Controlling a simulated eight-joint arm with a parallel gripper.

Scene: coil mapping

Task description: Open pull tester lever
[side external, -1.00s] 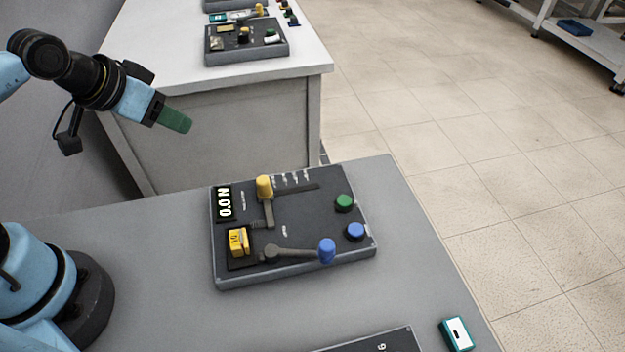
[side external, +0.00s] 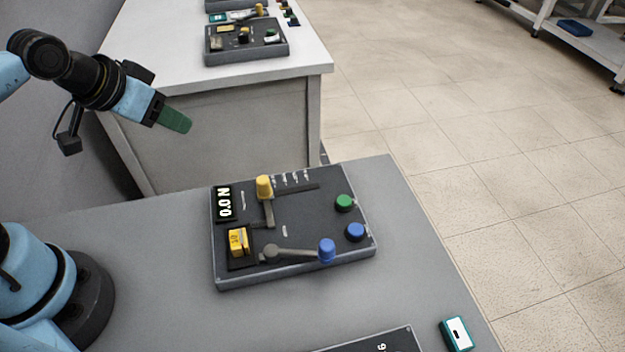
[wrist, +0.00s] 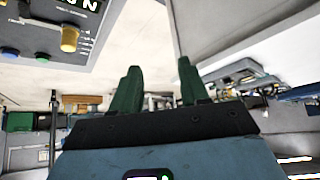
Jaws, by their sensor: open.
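The pull tester (side external: 310,215) is a dark panel box on the grey table. It has a display reading 0.0 N (side external: 224,203), a yellow-knobbed lever (side external: 264,187), a yellow block (side external: 239,242), and a lever with a blue knob (side external: 327,250) lying toward the right. A green button (side external: 344,203) and a blue button (side external: 355,231) sit at its right side. My gripper (side external: 177,121) has green fingers and hangs in the air up and left of the tester, apart from it. In the wrist view its fingers (wrist: 158,88) are spread and empty. Part of the tester (wrist: 45,30) shows at upper left there.
A second table (side external: 300,70) behind holds a similar device (side external: 245,42). A teal box (side external: 457,334) lies at the front right of the near table, beside a dark panel (side external: 375,341) cut off by the frame. The air between my gripper and the tester is clear.

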